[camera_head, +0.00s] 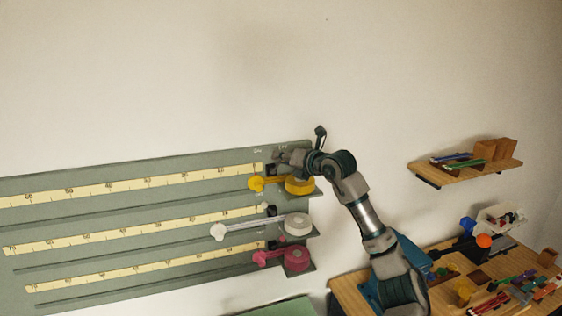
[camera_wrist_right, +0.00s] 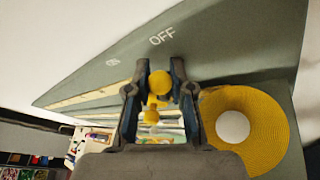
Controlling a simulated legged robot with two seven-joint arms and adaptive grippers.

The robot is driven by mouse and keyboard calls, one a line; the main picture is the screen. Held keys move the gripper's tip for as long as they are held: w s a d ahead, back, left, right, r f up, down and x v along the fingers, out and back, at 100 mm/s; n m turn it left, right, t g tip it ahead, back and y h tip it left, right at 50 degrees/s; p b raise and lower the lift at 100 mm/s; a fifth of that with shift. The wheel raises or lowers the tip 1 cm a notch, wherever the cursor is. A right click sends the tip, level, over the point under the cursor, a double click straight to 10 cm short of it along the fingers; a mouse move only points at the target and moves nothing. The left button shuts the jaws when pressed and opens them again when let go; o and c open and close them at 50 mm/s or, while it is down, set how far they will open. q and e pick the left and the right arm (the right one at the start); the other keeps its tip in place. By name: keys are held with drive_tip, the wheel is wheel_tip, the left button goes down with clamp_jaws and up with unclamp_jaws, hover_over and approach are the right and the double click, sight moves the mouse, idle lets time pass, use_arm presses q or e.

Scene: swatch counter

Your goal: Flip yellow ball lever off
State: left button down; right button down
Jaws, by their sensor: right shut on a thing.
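The yellow ball lever (camera_wrist_right: 160,83) shows in the right wrist view as a round yellow ball between my right gripper's fingers (camera_wrist_right: 158,90). The fingers are shut on it, one on each side. The ball is just below the printed OFF label (camera_wrist_right: 161,37); the ON label (camera_wrist_right: 113,62) is farther left. In the head view, my right gripper (camera_head: 279,157) is at the top right of the grey board (camera_head: 130,172) and hides the lever. I cannot tell the lever's exact angle. My left gripper is not in view.
A yellow tape roll (camera_head: 300,186) with a yellow pull end (camera_head: 256,184) sits just below my right gripper. White (camera_head: 297,223) and pink (camera_head: 296,258) rolls are lower. A wall shelf (camera_head: 465,168) and a cluttered wooden table (camera_head: 352,293) are to the right.

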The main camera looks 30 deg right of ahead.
drive_tip(key=shift+d, duration=0.1)
drive_tip(key=c, duration=1.2)
unclamp_jaws()
drive_tip(key=shift+o, duration=1)
drive_tip(key=shift+d, duration=0.2)
drive_tip(key=v, duration=1.2)
drive_tip(key=shift+f, duration=0.15)
